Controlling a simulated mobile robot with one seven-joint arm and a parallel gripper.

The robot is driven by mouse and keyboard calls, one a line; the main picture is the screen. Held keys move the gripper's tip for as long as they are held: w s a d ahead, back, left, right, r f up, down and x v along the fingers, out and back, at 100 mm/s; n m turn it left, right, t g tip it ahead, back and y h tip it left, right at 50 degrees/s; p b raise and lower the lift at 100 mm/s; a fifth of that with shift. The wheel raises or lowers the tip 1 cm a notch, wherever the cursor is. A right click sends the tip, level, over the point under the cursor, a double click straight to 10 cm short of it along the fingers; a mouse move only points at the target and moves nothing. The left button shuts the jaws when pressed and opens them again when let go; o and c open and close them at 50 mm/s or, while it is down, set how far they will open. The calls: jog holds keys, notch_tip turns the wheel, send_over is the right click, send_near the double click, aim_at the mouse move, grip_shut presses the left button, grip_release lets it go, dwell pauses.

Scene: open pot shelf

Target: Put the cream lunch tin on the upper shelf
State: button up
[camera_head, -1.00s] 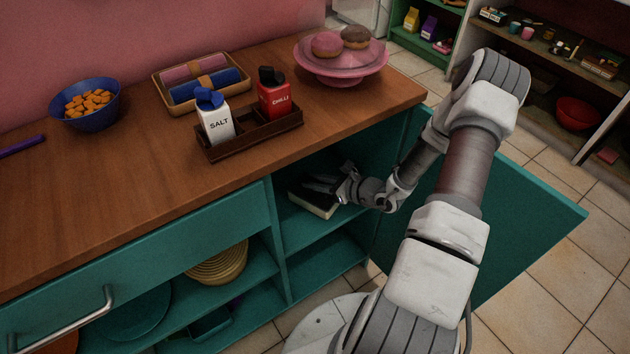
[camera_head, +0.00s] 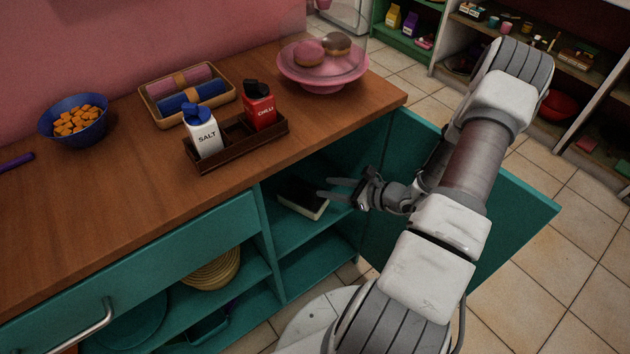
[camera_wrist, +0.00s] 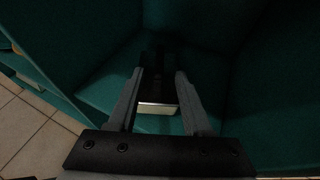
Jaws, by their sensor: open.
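The cream lunch tin (camera_head: 306,209), a low box with a cream side and a dark top, lies on the upper shelf (camera_head: 291,238) of the teal cabinet's right compartment. In the wrist view its pale near side (camera_wrist: 157,109) shows between my fingers, and its dark upper part blends into the shadow. My gripper (camera_head: 325,188) is open at the compartment's front, with its fingertips close to the tin's right end. The two fingers also show spread in the wrist view (camera_wrist: 160,72). I cannot tell whether a fingertip touches the tin.
The wooden counter (camera_head: 120,215) overhangs the compartment. An open teal door (camera_head: 510,205) stands to the right, behind my arm. A lower shelf (camera_head: 315,272) below looks empty. A caddy (camera_head: 240,148) with salt and chilli cartons stands on the counter above.

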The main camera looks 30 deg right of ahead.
jog(key=shift+v, duration=1.2)
